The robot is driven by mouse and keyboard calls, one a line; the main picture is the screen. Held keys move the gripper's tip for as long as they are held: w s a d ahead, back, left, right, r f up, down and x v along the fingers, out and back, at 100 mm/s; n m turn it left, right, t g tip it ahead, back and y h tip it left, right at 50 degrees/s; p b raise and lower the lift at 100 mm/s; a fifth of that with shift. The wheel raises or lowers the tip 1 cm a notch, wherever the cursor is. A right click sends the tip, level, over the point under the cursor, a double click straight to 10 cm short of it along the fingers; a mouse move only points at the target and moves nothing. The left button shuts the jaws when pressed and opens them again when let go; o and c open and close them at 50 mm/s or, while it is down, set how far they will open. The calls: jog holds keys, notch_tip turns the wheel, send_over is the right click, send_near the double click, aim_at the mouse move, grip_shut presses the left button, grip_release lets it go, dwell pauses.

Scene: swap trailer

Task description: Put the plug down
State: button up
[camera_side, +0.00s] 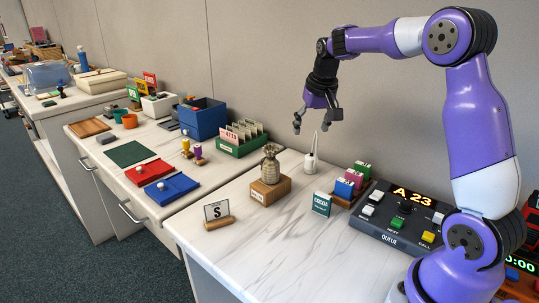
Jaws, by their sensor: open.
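My gripper (312,122) is open and empty, pointing down above the back of the near counter. A small white piece with a thin upright spike (311,160) stands on the counter below it, apart from the fingers. I cannot tell for sure which thing is the plug. A red board (150,172) and a blue board (172,189), each with a light knob, lie on the counter to the left.
A metallic vase-like piece (270,165) stands on a wooden block (270,190). A dark console (398,218) with coloured buttons and an "A 23" display stands at right, beside a small rack of coloured packets (349,184). The near counter's front is mostly clear.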

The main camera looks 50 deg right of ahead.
jog(key=s+a+r+n+t+y, duration=0.1)
jog(key=s+a+n, duration=0.6)
jog(key=s+a, duration=0.9)
jog(key=a+t+y, duration=0.1)
jog(key=a, duration=0.1)
jog(key=shift+a+r+t, duration=0.25)
jog(key=shift+a+t, duration=0.05)
